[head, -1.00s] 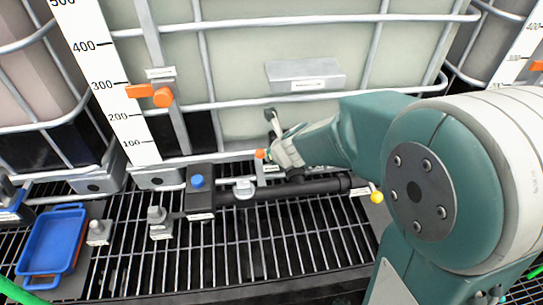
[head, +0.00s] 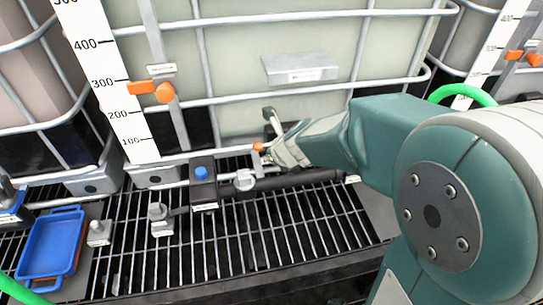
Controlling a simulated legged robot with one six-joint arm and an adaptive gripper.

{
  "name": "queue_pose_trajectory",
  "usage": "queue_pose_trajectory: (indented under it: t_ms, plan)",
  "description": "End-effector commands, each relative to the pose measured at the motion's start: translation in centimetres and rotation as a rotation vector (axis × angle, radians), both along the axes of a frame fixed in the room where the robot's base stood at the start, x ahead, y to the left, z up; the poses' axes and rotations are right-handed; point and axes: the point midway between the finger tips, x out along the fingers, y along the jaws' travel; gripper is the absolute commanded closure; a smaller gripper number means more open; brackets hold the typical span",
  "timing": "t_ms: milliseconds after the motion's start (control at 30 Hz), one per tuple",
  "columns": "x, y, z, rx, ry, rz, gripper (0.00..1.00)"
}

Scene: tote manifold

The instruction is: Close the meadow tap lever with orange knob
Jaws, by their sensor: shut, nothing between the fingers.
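The orange knob (head: 258,147) of a tap lever shows in the head view, on the dark manifold pipe (head: 300,179) in front of a caged tote (head: 235,75). My gripper (head: 272,150) is at the knob's right, shut and empty. It is close to the knob; I cannot tell whether they touch. The gripper and my arm hide most of the lever and the right part of the pipe. The label that names this tap is too small to read.
A blue knob (head: 200,173) tops a block at the pipe's left end. Grey fittings (head: 158,213) stand on the black grating (head: 230,240). Blue and orange trays (head: 52,245) lie at the left. A metal box with a label (head: 300,68) is on the tote front.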

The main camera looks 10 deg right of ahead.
Motion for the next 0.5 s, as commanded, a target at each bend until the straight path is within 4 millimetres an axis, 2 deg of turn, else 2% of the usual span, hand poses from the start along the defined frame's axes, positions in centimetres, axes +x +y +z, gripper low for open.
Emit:
queue_pose_trajectory:
  t_ms: [267, 500]
  plan:
    - [-1.8, 0.3, 2.2, -0.005, -0.005, 0.0, 1.0]
    - [-4.1, 0.2, 4.9, -0.007, -0.005, -0.001, 1.0]
